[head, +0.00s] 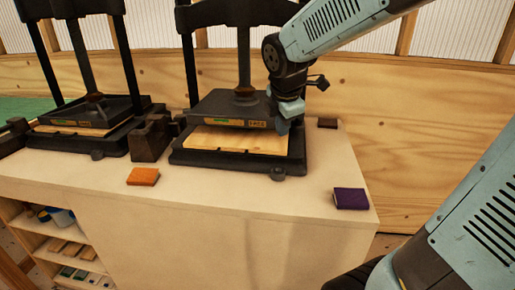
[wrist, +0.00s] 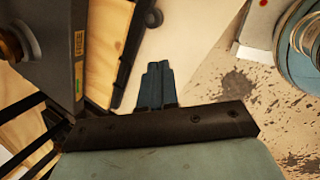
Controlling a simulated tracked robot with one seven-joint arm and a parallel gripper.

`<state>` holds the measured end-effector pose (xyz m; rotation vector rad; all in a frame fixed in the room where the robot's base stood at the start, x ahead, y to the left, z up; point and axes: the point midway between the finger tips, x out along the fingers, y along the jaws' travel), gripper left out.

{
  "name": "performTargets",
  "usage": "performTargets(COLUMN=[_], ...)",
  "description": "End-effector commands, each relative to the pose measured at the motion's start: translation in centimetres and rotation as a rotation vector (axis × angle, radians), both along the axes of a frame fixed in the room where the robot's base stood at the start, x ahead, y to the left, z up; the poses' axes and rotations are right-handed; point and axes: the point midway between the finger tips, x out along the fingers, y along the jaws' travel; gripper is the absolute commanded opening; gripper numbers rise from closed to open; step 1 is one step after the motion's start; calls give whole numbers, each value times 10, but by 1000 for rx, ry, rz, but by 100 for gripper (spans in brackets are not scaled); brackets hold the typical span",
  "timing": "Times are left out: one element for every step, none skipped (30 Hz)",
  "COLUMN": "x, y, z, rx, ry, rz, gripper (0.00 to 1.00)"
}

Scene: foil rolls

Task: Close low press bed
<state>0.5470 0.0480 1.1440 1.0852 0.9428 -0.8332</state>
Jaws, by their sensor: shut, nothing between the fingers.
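Two black screw presses stand on the pale bench (head: 230,210). In the right press (head: 235,104), a pale wooden bed (head: 237,139) lies on the black base, its front part showing below the dark plate. The left press (head: 88,112) shows only a thin strip of wood under its plate. I cannot tell from any marking which is the low press. My gripper (head: 284,126) is at the right end of the right press, near the plate's right corner. In the wrist view its blue fingers (wrist: 156,84) are together and empty, beside the press's black edge; contact is unclear.
An orange block (head: 143,176) lies at the bench's front, a purple block (head: 350,198) at the right corner, and a small dark block (head: 327,123) behind. A dark stand (head: 150,139) sits between the presses. A plywood wall (head: 385,130) rises behind. Bench front centre is clear.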

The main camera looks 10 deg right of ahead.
Motion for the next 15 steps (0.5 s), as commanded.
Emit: performTargets(x=[11, 17, 25, 31, 36, 43, 47, 51, 56, 60, 63, 66, 68, 69, 71], y=[8, 12, 17, 21, 25, 30, 34, 37, 42, 45, 47, 50, 52, 53, 55], z=[-7, -10, -15, -18, -22, -26, -29, -33, -36, -39, -41, -43, -45, -47, -48], rx=[-49, -79, -120, -149, -176, -211, -236, -258, -285, -303, -319, -338, -348, -357, -367], ry=[21, 30, 44, 53, 64, 76, 85, 92, 100, 106, 112, 119, 123, 126, 130], rz=[109, 178, 269, 337, 402, 483, 541, 594, 659, 702, 741, 786, 814, 837, 862], gripper=[0, 0, 0, 0, 0, 0, 0, 0, 0, 0, 0, 0, 0, 0, 0])
